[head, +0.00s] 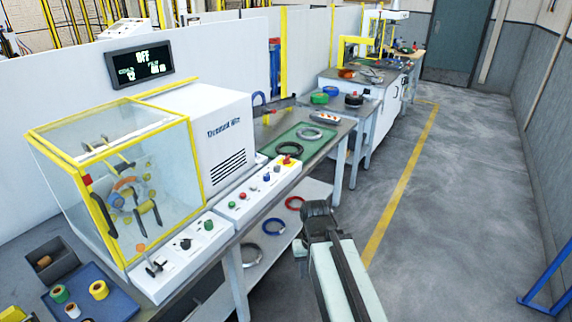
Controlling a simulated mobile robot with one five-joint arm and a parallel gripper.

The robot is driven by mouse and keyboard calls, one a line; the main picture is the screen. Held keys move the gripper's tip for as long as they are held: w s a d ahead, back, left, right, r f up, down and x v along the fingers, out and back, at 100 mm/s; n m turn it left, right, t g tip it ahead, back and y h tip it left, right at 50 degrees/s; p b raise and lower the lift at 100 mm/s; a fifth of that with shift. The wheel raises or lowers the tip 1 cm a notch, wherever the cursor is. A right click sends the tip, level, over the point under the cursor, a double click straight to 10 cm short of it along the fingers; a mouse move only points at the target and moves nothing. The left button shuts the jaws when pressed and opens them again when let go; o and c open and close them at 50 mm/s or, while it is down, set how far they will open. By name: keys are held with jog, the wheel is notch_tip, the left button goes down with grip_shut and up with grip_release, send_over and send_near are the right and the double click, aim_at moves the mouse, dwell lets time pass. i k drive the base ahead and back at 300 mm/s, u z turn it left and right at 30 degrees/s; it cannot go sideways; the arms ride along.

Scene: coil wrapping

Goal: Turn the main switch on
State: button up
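A white wrapping machine (218,118) stands on the bench, with a yellow-framed clear guard (165,170) at its left. A near control panel (180,262) carries a black lever-like switch (155,266), a black knob (185,243) and a green button (208,225). A second panel (255,190) carries several coloured buttons and knobs. I cannot read which control is the main switch. My gripper (318,212) is right of the panels, apart from them, over the aisle side. Its fingers are not clearly seen.
A red knob on yellow (287,160) sits at the second panel's far end. A green mat (302,140) with coils lies beyond. A blue tray (92,302) with rolls is at near left. Coils lie on the lower shelf (270,250). The floor (460,220) at right is clear.

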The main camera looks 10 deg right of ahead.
aim_at(286, 160)
jog(key=u, duration=0.4)
jog(key=i, duration=1.2)
jog(key=z, duration=0.5)
jog(key=k, duration=0.8)
jog(key=z, duration=0.2)
jog(key=i, duration=0.9)
jog(key=u, duration=0.1)
